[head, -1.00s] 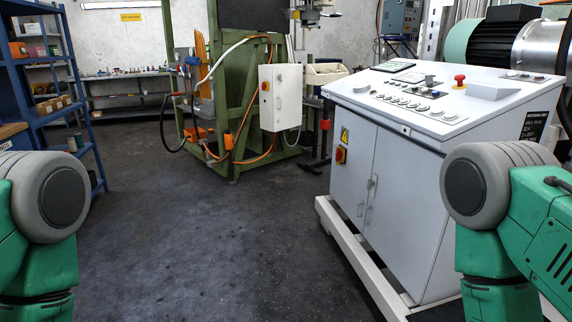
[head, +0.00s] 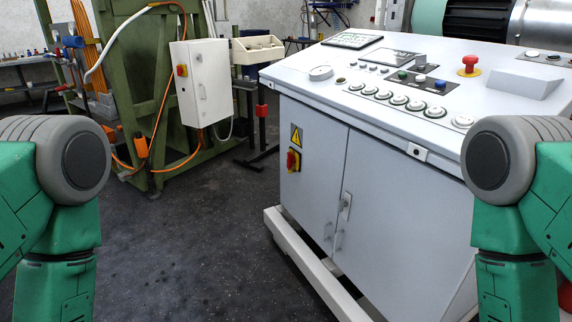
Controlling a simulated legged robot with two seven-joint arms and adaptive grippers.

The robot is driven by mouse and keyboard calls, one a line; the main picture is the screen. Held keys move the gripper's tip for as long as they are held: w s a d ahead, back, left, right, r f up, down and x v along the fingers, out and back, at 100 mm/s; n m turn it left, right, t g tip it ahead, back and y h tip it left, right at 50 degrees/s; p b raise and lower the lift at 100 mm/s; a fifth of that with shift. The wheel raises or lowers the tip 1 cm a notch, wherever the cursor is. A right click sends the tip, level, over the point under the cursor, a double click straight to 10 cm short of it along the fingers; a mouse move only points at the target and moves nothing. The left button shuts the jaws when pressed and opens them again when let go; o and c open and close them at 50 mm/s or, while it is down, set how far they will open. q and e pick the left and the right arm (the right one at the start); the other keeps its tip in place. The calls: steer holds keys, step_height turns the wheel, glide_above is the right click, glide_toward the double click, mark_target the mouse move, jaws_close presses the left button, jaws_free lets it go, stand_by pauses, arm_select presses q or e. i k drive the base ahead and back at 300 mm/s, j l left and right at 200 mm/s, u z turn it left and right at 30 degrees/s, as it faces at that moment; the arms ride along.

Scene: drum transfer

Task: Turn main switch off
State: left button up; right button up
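A red and yellow rotary switch (head: 293,160) sits on the left door of the white control cabinet (head: 375,200), below a yellow warning triangle (head: 296,136). Its exact knob angle is too small to tell. A second red and yellow switch (head: 182,71) is on a white wall box (head: 203,85) on the green frame. My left arm comes in at the left edge and my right arm at the right edge. Only their green and grey links show, both apart from the cabinet. Neither gripper is in view.
The cabinet stands on a white base rail (head: 312,268) close to the floor. Its sloped top holds buttons and a red emergency stop (head: 469,64). A green machine frame (head: 150,80) with orange cables stands at the left. The dark floor (head: 190,255) between is clear.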

mark_target(291, 160)
steer(key=i+j+z, duration=0.15)
steer(key=z, duration=0.8)
steer(key=i+j+z, duration=0.2)
steer(key=j, duration=0.2)
steer(key=i+j+z, duration=0.15)
steer(key=j, duration=0.25)
steer(key=i+j+z, duration=0.2)
steer(key=j, duration=0.25)
steer(key=j+z, duration=0.2)
steer(key=j, duration=0.25)
steer(key=i+j+z, duration=0.15)
steer(key=j, duration=1.2)
steer(key=i, duration=0.05)
